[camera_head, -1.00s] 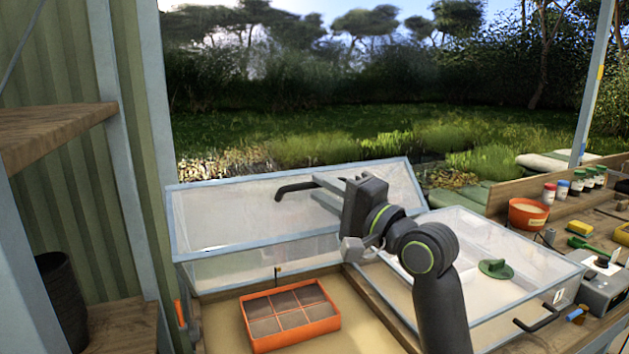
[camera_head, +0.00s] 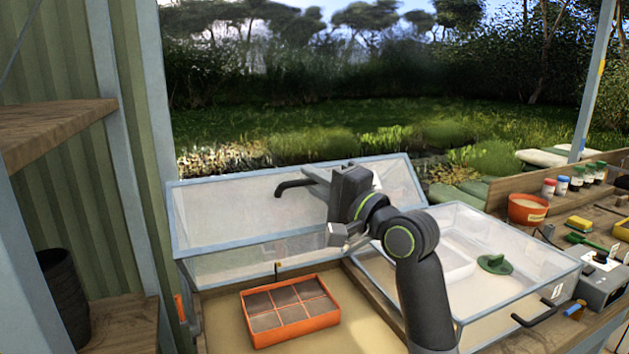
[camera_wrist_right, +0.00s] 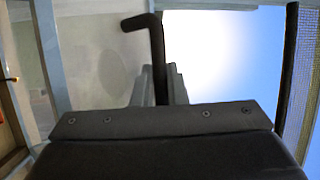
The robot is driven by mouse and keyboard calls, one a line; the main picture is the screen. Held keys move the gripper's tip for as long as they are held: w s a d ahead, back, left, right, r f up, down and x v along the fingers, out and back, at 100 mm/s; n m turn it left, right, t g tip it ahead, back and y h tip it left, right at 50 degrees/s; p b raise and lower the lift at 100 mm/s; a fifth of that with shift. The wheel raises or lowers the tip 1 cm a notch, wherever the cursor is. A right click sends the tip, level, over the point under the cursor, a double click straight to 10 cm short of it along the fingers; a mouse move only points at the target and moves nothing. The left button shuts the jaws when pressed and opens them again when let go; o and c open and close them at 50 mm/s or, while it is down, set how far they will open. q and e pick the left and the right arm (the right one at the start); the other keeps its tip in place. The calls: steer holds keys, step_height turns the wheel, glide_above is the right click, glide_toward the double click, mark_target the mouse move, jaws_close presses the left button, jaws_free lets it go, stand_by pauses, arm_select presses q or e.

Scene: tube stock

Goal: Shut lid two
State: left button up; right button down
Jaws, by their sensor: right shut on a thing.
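A clear-paned lid (camera_head: 205,210) with a blue-grey frame stands raised over the left bay of the cold frame. Its black bar handle (camera_head: 290,186) is near the top edge and also shows in the right wrist view (camera_wrist_right: 153,30). My right gripper (camera_head: 312,176) is shut on this handle; in the right wrist view its fingers (camera_wrist_right: 163,84) meet around the bar. The handle's right end is hidden behind the gripper. A second lid (camera_head: 530,255) lies down over the right bay, its black handle (camera_head: 537,314) at the front. No lid number is readable. My left gripper is out of view.
An orange tray (camera_head: 292,335) with dark cells sits inside the open left bay. A green round-based object (camera_head: 494,264) rests at the right lid. An orange pot (camera_head: 527,210), small bottles and tools stand on the right bench. A wooden shelf (camera_head: 50,132) juts in at left.

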steer(key=shift+f, duration=0.1)
arm_select(q)
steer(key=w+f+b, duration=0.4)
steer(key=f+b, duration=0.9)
steer(key=b, duration=0.3)
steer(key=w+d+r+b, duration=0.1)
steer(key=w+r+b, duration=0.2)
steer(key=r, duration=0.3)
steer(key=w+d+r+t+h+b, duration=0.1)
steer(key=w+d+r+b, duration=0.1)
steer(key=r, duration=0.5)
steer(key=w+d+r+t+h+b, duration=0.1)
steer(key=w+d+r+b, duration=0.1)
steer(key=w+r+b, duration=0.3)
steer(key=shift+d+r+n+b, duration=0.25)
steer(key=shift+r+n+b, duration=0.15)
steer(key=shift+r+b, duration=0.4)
arm_select(e)
steer(key=s+d+f+n+t+y, duration=0.1)
steer(key=s+d+f+n+y, duration=0.1)
steer(key=s+f, duration=0.6)
steer(key=s+d+f+n+t+y, duration=0.1)
steer(key=s+d+f+y, duration=0.2)
steer(key=s+f, duration=0.5)
steer(key=shift+s+d+f+n+t, duration=0.2)
steer(key=shift+s+f+n+t, duration=0.15)
steer(key=shift+f, duration=5.15)
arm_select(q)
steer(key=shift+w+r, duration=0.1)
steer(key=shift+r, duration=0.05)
